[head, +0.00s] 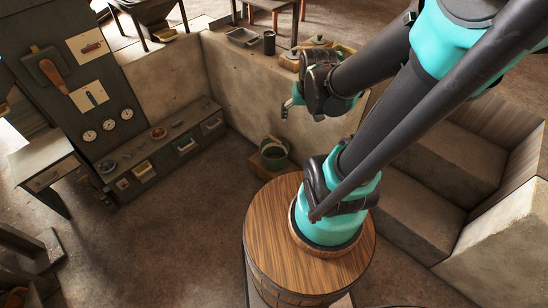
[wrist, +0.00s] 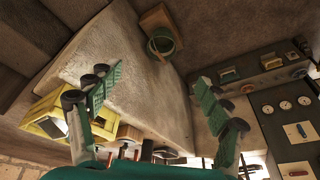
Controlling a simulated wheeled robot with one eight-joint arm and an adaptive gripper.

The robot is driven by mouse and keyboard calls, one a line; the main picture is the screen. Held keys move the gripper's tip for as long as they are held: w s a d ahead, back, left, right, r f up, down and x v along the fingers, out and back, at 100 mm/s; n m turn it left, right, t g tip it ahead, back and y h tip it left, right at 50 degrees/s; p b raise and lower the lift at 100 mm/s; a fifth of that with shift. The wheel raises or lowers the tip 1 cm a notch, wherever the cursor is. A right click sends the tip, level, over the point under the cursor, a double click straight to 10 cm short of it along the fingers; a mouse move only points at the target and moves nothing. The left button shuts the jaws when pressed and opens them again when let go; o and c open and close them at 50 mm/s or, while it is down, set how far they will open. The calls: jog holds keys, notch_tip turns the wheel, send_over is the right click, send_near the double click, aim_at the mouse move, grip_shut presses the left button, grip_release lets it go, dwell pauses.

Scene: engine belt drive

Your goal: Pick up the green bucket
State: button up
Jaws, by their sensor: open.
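The green bucket (head: 274,152) stands on a small wooden block (head: 264,170) on the floor, in the corner by the low stone wall. It is upright, with a thin handle. In the wrist view the bucket (wrist: 161,43) appears at the top middle, beyond the fingers and well apart from them. My gripper (wrist: 158,92) is open and empty, its two green fingers spread wide. In the head view my gripper (head: 291,102) is above and a little right of the bucket, near the wall. The bucket's lower side is partly hidden in the head view by its shadow.
A low shelf (head: 165,150) with drawers and a dark tool board (head: 75,80) with gauges stand left of the bucket. The stone wall (head: 250,80) runs behind it, with trays and pots on top. Stone steps (head: 440,165) rise at right. Open floor lies in front of the shelf.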

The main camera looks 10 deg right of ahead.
jog(key=o, duration=0.3)
jog(key=w+m, duration=0.1)
jog(key=w, duration=0.7)
jog(key=w+f+m+g, duration=0.1)
jog(key=w, duration=0.3)
jog(key=shift+w+a+m, duration=0.3)
jog(key=shift+a, duration=0.05)
jog(key=shift+o, duration=0.2)
jog(key=m+g, duration=0.3)
jog(key=m, duration=0.4)
send_over(274, 138)
notch_tip(274, 138, down, 28)
notch_tip(274, 138, down, 12)
jog(key=shift+a+f, duration=0.1)
jog(key=shift+f, duration=0.05)
jog(key=shift+d+f, duration=0.2)
jog(key=shift+f, duration=2.55)
